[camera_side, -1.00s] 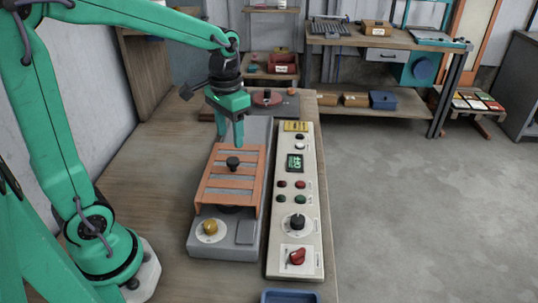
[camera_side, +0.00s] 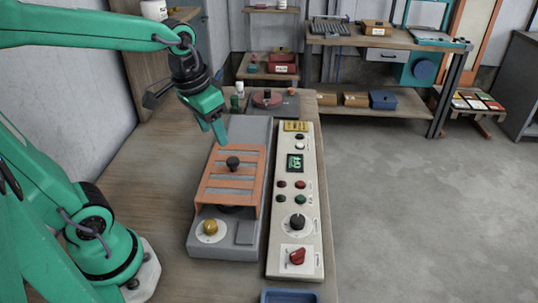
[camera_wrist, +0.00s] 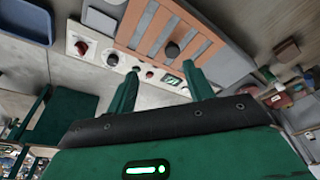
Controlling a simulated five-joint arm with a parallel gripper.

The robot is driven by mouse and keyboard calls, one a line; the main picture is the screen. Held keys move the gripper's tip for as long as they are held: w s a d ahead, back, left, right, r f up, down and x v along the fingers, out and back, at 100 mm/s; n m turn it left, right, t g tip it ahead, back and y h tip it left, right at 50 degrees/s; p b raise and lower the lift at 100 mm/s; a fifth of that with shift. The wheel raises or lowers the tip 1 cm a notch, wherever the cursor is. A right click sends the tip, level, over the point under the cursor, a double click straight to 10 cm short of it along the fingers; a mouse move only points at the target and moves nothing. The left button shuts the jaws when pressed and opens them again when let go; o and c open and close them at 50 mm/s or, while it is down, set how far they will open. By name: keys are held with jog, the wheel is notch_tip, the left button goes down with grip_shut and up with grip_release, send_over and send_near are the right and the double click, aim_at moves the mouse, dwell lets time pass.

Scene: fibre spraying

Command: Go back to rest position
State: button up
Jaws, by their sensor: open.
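My gripper (camera_side: 218,130) is green and hangs above the far end of the grey machine with the orange slatted cover. It holds nothing. In the wrist view its two fingers (camera_wrist: 160,88) stand apart with a clear gap between them. The orange slatted cover (camera_side: 220,188) has a black knob (camera_side: 232,163) on top and lies on the grey machine (camera_side: 257,135). The cover also shows in the wrist view (camera_wrist: 155,28), beyond the fingers.
A pale control panel (camera_side: 272,225) with a lit display, buttons and a red knob stands right of the machine. A blue tray (camera_side: 290,296) sits at the near edge. A dark plate with a red round part (camera_side: 267,98) lies behind. Bare wooden table (camera_side: 150,175) lies to the left.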

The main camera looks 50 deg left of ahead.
jog(key=s+d+r+t, duration=0.1)
jog(key=s+t, duration=0.1)
jog(key=s, duration=0.4)
jog(key=shift+d+t, duration=0.25)
jog(key=shift+t, duration=0.15)
dwell(0.8)
